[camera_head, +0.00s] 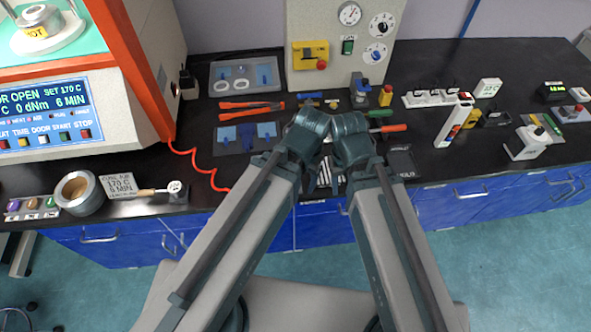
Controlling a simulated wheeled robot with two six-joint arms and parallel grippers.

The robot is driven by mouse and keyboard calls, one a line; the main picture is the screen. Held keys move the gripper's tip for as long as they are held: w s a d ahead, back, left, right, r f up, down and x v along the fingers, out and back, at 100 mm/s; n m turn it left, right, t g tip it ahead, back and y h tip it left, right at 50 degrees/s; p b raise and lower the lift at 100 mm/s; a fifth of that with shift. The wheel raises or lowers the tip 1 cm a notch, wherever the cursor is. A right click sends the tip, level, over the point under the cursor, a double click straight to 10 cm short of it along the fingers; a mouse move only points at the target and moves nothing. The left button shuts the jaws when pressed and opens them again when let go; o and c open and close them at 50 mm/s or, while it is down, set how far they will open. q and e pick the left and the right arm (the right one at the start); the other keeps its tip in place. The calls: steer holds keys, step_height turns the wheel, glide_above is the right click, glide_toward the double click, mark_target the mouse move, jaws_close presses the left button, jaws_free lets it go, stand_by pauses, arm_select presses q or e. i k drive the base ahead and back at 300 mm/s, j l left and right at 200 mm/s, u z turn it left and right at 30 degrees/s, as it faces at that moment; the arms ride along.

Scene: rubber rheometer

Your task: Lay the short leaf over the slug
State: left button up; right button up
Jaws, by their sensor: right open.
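Flat blue leaves lie on a dark mat (233,149) left of my wrists: a light blue one (227,135), a darker folded-looking one (248,135) and another blue one (267,130). I cannot tell which is the short leaf. I cannot make out the slug for certain; it may be small, dark or hidden. My right gripper (337,183) hangs below its wrist, open, right of the mat and near the bench's front edge. It is largely hidden by my arms. My left arm's wrist is close beside it, and its fingers are too hidden to read.
The rheometer (60,117) with a hot open chamber stands at left, its red cable curling beside the mat. A grey tray (218,88) holds white rings and blue pieces. Orange-handled tools (250,106) lie behind the mat. A white-and-red device (455,120) stands at right.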

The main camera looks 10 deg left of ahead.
mark_target(225, 135)
steer(key=k+j+z, duration=0.35)
steer(key=j, duration=0.25)
steer(key=k+j+z, duration=0.25)
steer(key=j+z, duration=0.15)
steer(key=j, duration=0.15)
steer(key=k+j+z, duration=0.35)
steer(key=k+j, duration=0.05)
